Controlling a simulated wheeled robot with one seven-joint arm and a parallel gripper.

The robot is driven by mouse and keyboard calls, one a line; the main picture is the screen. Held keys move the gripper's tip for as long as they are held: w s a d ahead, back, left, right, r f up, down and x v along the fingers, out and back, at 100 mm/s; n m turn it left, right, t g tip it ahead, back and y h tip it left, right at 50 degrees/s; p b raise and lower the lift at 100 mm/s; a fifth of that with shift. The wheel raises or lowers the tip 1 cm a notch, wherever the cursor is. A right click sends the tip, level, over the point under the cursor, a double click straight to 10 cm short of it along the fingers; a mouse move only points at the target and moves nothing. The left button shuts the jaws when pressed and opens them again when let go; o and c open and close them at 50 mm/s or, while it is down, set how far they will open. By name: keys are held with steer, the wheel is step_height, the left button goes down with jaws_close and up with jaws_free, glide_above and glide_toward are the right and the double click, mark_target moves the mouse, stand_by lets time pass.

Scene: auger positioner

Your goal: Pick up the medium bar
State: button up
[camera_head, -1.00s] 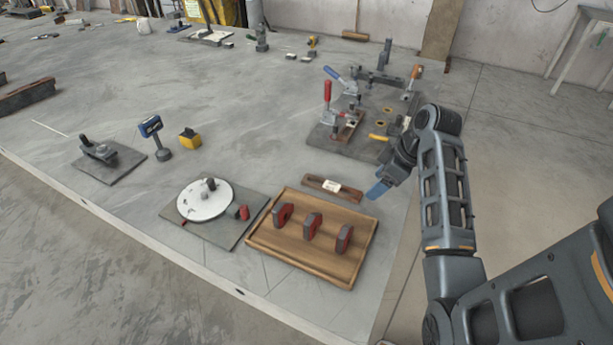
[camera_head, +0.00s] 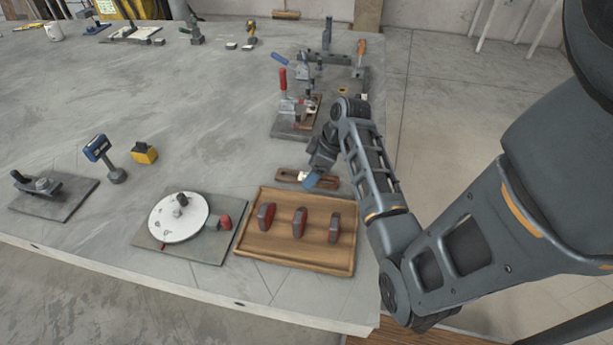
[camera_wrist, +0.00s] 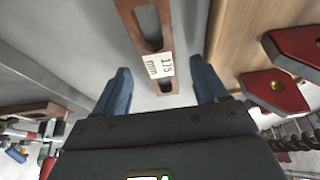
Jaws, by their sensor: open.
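A flat brown bar (camera_head: 290,175) with slots and a white label lies on the grey table, just behind the wooden tray. In the wrist view the bar (camera_wrist: 148,28) runs away from me and its label reads 175 mm. My gripper (camera_head: 314,180) is over the right part of this bar and hides some of it in the head view. Its two blue fingers are open in the wrist view (camera_wrist: 160,68), one on each side of the bar's near end, with nothing between them held. The gap between fingertips and bar height is hard to judge.
The wooden tray (camera_head: 290,257) with three red-and-grey blocks (camera_head: 299,222) lies in front of the bar. A clamp fixture (camera_head: 292,128) with a red handle stands behind it. A round white dial (camera_head: 180,222) on a plate is left. Table between is clear.

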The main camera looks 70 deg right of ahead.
steer(key=shift+w+f, duration=0.25)
steer(key=shift+f, duration=0.45)
steer(key=shift+c, duration=0.2)
jaws_close()
